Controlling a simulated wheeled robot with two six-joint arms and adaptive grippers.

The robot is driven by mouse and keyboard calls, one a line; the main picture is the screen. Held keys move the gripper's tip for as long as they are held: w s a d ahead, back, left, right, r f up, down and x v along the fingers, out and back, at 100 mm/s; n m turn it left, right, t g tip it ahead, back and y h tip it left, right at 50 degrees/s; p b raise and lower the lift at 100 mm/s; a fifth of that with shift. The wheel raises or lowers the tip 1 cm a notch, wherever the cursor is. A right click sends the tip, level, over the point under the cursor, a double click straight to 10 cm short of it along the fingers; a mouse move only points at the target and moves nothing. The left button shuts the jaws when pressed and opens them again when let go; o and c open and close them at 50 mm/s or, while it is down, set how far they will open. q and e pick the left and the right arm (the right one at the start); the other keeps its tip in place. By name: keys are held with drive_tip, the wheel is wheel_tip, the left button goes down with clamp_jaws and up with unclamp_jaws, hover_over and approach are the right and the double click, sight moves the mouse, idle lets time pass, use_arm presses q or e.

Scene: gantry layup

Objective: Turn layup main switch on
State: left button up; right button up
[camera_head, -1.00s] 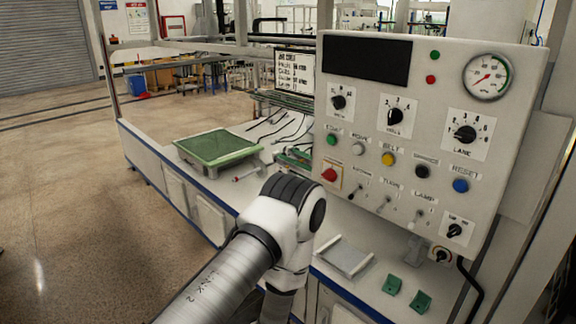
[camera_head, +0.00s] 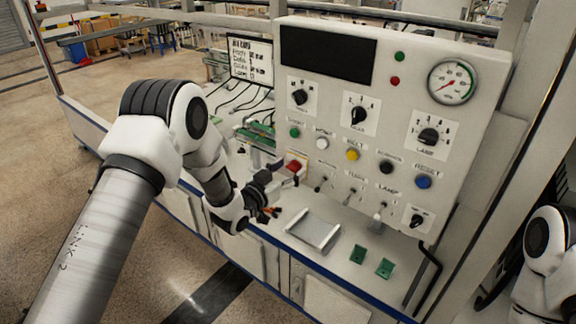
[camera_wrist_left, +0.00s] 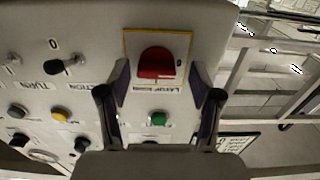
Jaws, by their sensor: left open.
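The layup main switch (camera_head: 295,165) is a red knob on a yellow-framed plate at the lower left of the control panel (camera_head: 462,150). In the wrist view the red switch (camera_wrist_left: 157,63) lies between the two dark fingers, upper middle, with a label below it. My left gripper (camera_head: 285,176) is open at the panel face, its fingers on either side of the switch. I cannot tell whether they touch it. My right arm shows at the right edge, but its gripper is out of view.
Toggle switches (camera_head: 320,185) sit right of the red switch, with coloured buttons such as the green one (camera_head: 295,132) above. A grey tray (camera_head: 313,230) and green blocks (camera_head: 358,254) lie on the bench below. A sign board (camera_head: 250,60) stands behind left.

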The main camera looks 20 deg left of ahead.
use_arm(q)
drive_tip(key=shift+d+r, duration=0.15)
drive_tip(key=shift+d, duration=0.1)
drive_tip(key=c, duration=1.2)
drive_tip(key=shift+o, duration=0.3)
drive_tip(key=m+b, duration=0.2)
drive_tip(key=b, duration=0.1)
drive_tip(key=shift+f+m, duration=0.3)
drive_tip(key=m+b, duration=0.8)
drive_tip(key=b, duration=0.1)
drive_tip(key=m+b, duration=0.4)
drive_tip(key=shift+s+d+f+m, duration=0.1)
drive_tip(key=shift+d+f+m, duration=0.1)
drive_tip(key=shift+f+m, duration=0.1)
drive_tip(key=shift+r+m+b, duration=0.2)
drive_tip(key=shift+m+b, duration=1.3)
drive_tip(key=shift+b, duration=0.15)
